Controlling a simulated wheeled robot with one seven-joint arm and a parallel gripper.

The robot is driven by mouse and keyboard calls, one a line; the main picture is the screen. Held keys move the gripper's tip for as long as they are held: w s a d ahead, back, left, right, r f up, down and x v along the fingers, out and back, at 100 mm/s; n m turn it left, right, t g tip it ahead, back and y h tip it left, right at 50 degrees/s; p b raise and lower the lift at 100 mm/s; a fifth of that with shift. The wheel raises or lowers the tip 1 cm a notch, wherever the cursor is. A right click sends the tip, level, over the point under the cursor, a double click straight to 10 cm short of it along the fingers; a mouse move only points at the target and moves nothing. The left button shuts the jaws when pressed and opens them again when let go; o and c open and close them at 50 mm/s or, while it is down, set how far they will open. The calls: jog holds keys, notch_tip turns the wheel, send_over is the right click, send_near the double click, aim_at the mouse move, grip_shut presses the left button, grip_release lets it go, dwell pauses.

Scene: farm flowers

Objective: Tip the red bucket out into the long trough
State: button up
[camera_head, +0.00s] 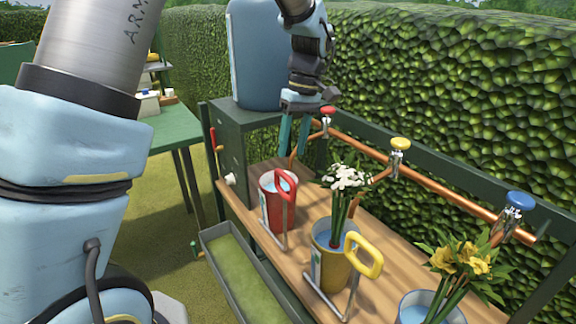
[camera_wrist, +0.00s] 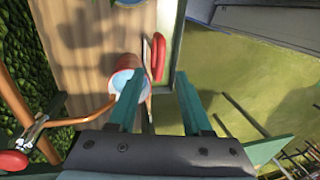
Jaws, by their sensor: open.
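The red bucket (camera_head: 275,203) stands upright on the wooden bench, with bluish contents and a red loop handle (camera_head: 285,184) on a metal stand at its front. It also shows in the wrist view (camera_wrist: 127,66), with its red handle (camera_wrist: 158,57) to its right. The long grey trough (camera_head: 236,262) lies low along the bench's front and looks greenish inside. My gripper (camera_head: 293,137) points down above and behind the bucket; in the wrist view its two teal fingers (camera_wrist: 160,92) are apart with nothing between them. The left finger overlaps the bucket's edge in that view; I cannot tell whether they touch.
A yellow bucket (camera_head: 326,266) with white flowers and a yellow handle stands to the right, then a blue bucket (camera_head: 414,311) with yellow flowers. A copper pipe with red (camera_head: 327,110), yellow and blue taps runs behind. A blue tank (camera_head: 257,60) stands at the left end.

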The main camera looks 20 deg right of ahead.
send_over(288, 198)
jog(key=w, duration=0.2)
jog(key=f, duration=0.6)
jog(key=shift+d+p, duration=0.4)
grip_shut()
dwell(0.6)
